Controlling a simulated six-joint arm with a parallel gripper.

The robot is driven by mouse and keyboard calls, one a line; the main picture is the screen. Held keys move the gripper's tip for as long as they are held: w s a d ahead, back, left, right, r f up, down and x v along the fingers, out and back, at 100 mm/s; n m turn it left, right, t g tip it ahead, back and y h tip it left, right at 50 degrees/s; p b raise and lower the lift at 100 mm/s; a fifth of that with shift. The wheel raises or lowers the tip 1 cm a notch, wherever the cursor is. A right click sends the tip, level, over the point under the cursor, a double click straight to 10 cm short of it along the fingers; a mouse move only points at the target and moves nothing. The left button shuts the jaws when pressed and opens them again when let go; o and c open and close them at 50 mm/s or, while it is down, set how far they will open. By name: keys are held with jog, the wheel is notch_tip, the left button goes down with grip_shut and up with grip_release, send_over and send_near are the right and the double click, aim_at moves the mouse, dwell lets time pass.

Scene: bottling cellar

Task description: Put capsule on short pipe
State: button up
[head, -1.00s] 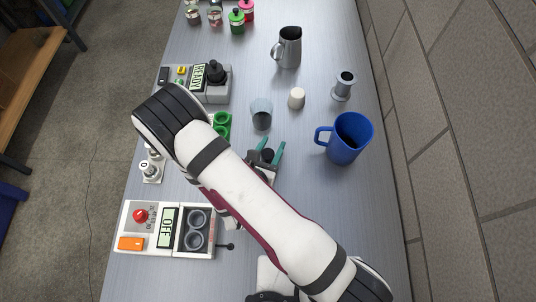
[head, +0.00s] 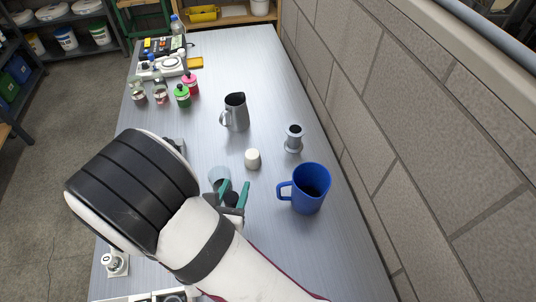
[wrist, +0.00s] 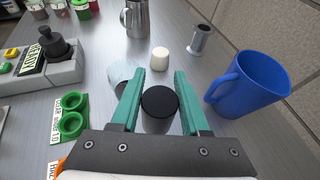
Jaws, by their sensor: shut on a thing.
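My gripper (wrist: 160,95) has green fingers shut on a black round-topped piece (wrist: 160,103), which seems to be the capsule. In the head view the held piece (head: 231,198) shows as a small dark shape between the fingers (head: 232,190). Its lower part is hidden by the gripper. A grey flanged spool (head: 294,138), which looks like the short pipe, stands upright ahead and to the right of my gripper. It also shows in the wrist view (wrist: 200,40), apart from the held piece.
A blue mug (head: 310,188) stands right of my gripper. A white cylinder (head: 252,158) and a grey cup (wrist: 120,74) are close ahead; a metal jug (head: 235,112) stands farther back. Green rings (wrist: 70,118) and a READY device (wrist: 42,62) lie left. The wall borders the right.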

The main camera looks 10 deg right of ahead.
jog(key=w+d+r+m+g+h, duration=0.25)
jog(key=w+d, duration=0.25)
jog(key=d, duration=0.5)
jog(key=w+d+r+m+g+h, duration=0.2)
jog(key=w+d+r+m+h, duration=0.15)
jog(key=d, duration=0.75)
jog(key=w+d+r+m+g+h, duration=0.25)
jog(key=w+d, duration=0.25)
jog(key=d, duration=0.5)
send_over(294, 138)
jog(key=w+d, duration=0.4)
jog(key=shift+m+g+y, duration=0.3)
jog(key=shift+m+y, duration=0.05)
jog(key=shift+m, duration=0.1)
jog(key=f, duration=0.6)
jog(key=shift+s+d+f, duration=0.1)
jog(key=shift+s, duration=0.1)
jog(key=shift+w+f, duration=0.15)
jog(key=shift+f, duration=0.1)
jog(key=shift+a+f, duration=0.2)
jog(key=shift+f, duration=1.7)
jog(key=shift+f, duration=0.1)
jog(key=o, duration=0.7)
